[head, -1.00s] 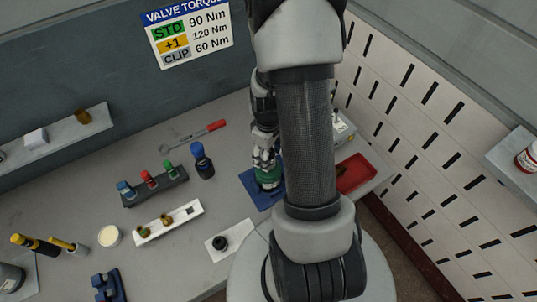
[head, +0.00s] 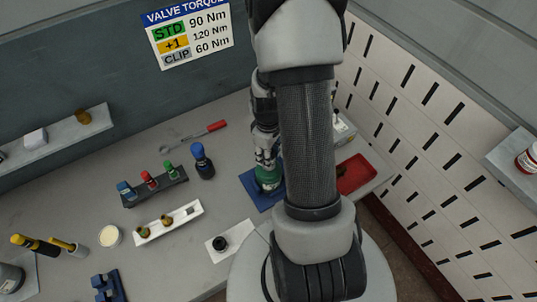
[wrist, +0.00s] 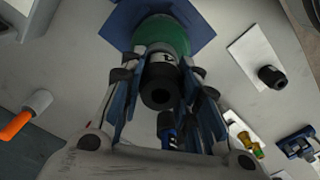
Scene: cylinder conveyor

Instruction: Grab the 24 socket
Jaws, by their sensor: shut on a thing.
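My gripper (head: 265,163) is low over the blue mat (head: 249,184), at a green round piece (head: 267,180). In the wrist view my gripper (wrist: 166,70) is shut on a dark hollow cylinder (wrist: 160,94) with a pale band. The band's mark is partly hidden, so I cannot read a size. The green piece (wrist: 163,34) lies just beyond the cylinder; I cannot tell if they are joined. A short black socket-like piece (head: 220,243) stands on a white pad, apart from my gripper; it also shows in the wrist view (wrist: 271,76). I see no readable 24.
A dark rack (head: 155,190) holds blue, red and green banded pieces. A blue-topped bottle-like piece (head: 202,160) stands beside it. A white tray (head: 186,221) holds small brass parts. A red tray (head: 356,173) is right of my arm. A red-handled wrench (head: 195,136) lies behind.

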